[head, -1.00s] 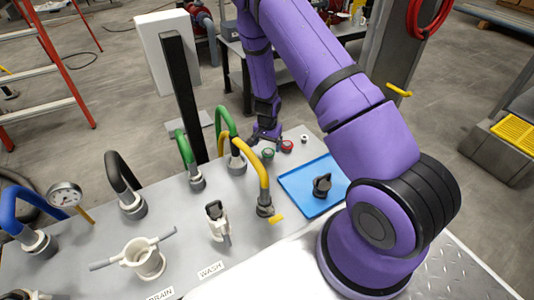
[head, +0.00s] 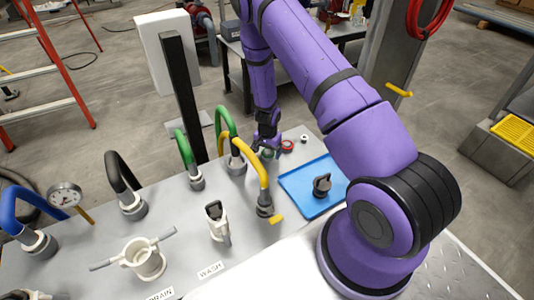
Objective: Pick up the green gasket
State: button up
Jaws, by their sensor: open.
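The green gasket (head: 268,153) is a small ring on the grey bench, largely hidden behind the fingers of my gripper. My gripper (head: 267,147) points down right at the gasket, and its jaws are open. I cannot tell whether the fingers touch the gasket or stand around it. A red gasket (head: 288,145) lies just to the right of my gripper.
A small white ring (head: 304,139) lies right of the red gasket. A blue tray (head: 297,183) holds a black fitting (head: 321,185). A yellow curved hose (head: 258,165) and a green curved hose (head: 223,125) rise close on the left of my gripper.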

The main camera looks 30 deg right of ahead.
jog(key=shift+f, duration=0.1)
jog(key=c, duration=0.7)
jog(key=shift+c, duration=0.2)
